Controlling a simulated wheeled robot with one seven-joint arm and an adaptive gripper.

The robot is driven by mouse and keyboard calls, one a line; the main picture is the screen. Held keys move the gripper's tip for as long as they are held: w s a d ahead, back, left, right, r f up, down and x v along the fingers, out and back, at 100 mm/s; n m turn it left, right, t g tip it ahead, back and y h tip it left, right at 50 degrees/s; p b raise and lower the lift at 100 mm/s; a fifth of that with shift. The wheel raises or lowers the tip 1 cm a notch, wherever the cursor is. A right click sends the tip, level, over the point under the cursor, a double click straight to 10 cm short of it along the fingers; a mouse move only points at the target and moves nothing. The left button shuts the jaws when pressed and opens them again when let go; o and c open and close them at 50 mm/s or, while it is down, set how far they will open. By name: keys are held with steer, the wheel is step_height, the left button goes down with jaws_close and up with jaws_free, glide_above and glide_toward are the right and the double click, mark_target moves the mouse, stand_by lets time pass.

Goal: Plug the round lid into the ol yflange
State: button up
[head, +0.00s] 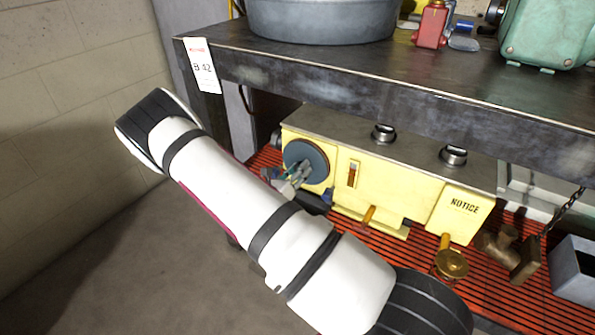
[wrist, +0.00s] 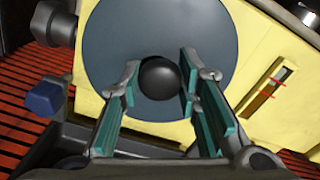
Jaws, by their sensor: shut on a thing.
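The round lid (head: 303,158) is a blue-grey disc with a black ball knob. It is in front of the left end of the yellow machine (head: 385,165), its face toward me. In the wrist view the lid (wrist: 115,60) fills the upper middle. My gripper (head: 298,174) is at the lid's centre; in the wrist view its teal-padded fingers (wrist: 160,76) are closed on the two sides of the black knob (wrist: 158,79). No flange opening shows; the lid covers that part of the machine. I cannot tell whether the lid touches it.
The machine stands on a red slatted shelf (head: 420,262) under a dark metal tabletop (head: 400,85), which overhangs close above. A dark blue knob (wrist: 44,98) is at the lid's lower left. A brass cap (head: 451,264) and chained fitting (head: 515,252) are to the right. The floor at left is clear.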

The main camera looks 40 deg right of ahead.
steer(key=shift+d, duration=0.1)
steer(key=o, duration=1.2)
steer(key=shift+c, duration=0.2)
steer(key=v, duration=1.2)
